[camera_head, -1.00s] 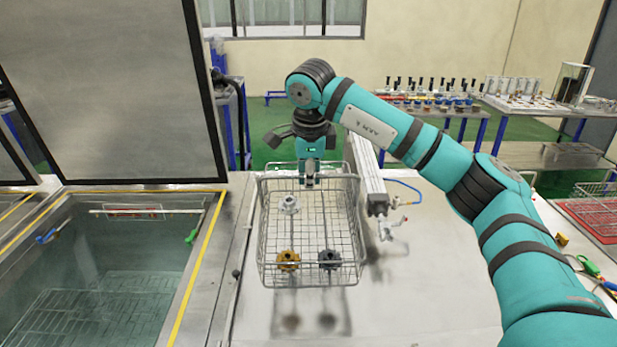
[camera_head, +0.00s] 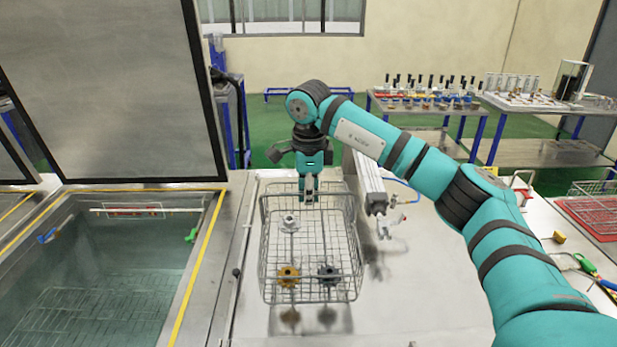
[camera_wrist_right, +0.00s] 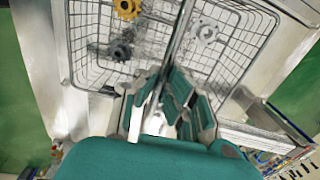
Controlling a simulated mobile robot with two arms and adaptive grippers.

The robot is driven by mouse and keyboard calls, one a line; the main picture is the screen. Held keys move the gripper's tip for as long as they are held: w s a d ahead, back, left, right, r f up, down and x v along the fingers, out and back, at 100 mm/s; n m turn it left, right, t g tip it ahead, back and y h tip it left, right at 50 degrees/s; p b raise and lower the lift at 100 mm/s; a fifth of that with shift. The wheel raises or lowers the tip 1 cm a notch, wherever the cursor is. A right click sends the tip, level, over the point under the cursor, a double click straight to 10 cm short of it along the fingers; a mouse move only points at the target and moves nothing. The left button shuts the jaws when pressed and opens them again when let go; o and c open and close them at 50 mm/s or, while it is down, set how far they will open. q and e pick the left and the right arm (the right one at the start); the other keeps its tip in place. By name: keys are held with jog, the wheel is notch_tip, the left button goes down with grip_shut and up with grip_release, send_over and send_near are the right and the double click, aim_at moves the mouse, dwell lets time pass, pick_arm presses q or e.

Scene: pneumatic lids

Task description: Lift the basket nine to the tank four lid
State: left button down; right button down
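The wire basket (camera_head: 262,262) holds a white part (camera_head: 290,221), an orange part (camera_head: 288,276) and a dark grey part (camera_head: 328,274). My right gripper (camera_head: 309,198) is at the far side of the basket, shut on its wire. The basket hangs level above the steel surface, with shadows of the parts below it. In the right wrist view the fingers (camera_wrist_right: 165,85) close around the basket's handle bar, and the basket (camera_wrist_right: 235,70) spreads beyond them. An open tank (camera_head: 110,260) with liquid lies at the left, its lid (camera_head: 115,90) raised behind it. My left gripper is not in view.
A pneumatic cylinder (camera_head: 366,180) stands just right of the basket. Tables with several small parts (camera_head: 425,100) are at the back right. A red tray (camera_head: 590,215) is at the right edge. The steel surface (camera_head: 400,300) in front is mostly clear.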

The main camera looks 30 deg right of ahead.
jog(key=shift+w+f, duration=0.1)
jog(key=shift+f, duration=0.35)
jog(key=shift+f+b, duration=1.85)
jog(key=shift+f, duration=0.75)
jog(key=shift+s+f+b, duration=0.2)
jog(key=shift+f+b, duration=0.55)
jog(key=shift+f, duration=0.5)
